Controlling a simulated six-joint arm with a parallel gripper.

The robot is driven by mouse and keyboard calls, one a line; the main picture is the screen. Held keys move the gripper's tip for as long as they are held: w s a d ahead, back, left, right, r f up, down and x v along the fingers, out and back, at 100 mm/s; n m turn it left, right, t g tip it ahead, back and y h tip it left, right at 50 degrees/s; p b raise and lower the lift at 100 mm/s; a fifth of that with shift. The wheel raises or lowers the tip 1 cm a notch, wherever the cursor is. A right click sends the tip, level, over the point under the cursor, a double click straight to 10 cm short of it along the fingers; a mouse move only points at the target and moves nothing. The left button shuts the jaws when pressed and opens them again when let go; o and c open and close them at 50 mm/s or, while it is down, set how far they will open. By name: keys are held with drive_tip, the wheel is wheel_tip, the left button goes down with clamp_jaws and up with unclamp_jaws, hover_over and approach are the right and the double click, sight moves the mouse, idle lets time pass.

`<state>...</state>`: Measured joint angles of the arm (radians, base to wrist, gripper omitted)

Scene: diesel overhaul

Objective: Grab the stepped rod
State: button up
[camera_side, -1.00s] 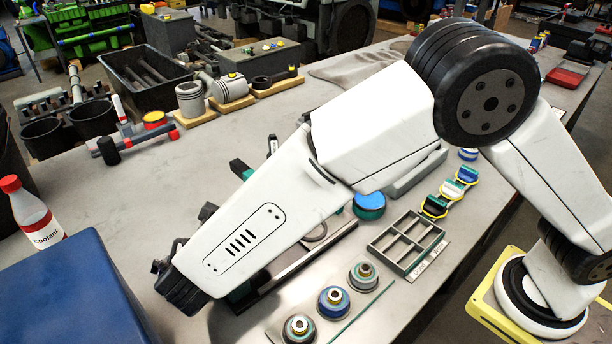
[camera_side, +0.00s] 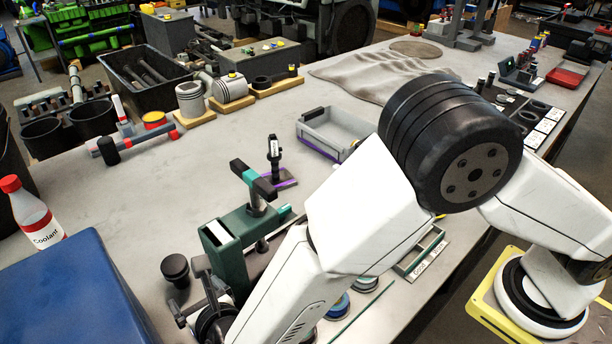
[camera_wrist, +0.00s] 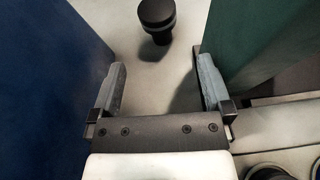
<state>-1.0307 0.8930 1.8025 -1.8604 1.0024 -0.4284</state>
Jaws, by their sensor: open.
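A short black stepped piece (camera_side: 175,267), which looks like the stepped rod, stands upright on the bench beside the green fixture. It has a wide round head and a narrower lower part. It also shows at the top of the wrist view (camera_wrist: 157,18), with a grey band under its head. My gripper (camera_side: 188,292) is low over the bench, on the near side of the piece. In the wrist view my gripper (camera_wrist: 161,64) is open and empty, and the piece lies beyond the fingertips, roughly centred between them.
A blue box (camera_side: 75,290) stands close on the left and fills the left of the wrist view. The green fixture (camera_side: 228,245) is close on the right. A coolant bottle (camera_side: 35,212) stands behind the blue box. A grey tray (camera_side: 330,132) sits farther back. Bench behind the piece is clear.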

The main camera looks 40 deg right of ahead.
sight(179, 275)
drive_tip(key=shift+w, duration=0.1)
drive_tip(key=shift+x, duration=3.35)
drive_tip(key=shift+f, duration=0.1)
drive_tip(key=shift+x, duration=2.55)
drive_tip(key=shift+a, duration=0.1)
clamp_jaws()
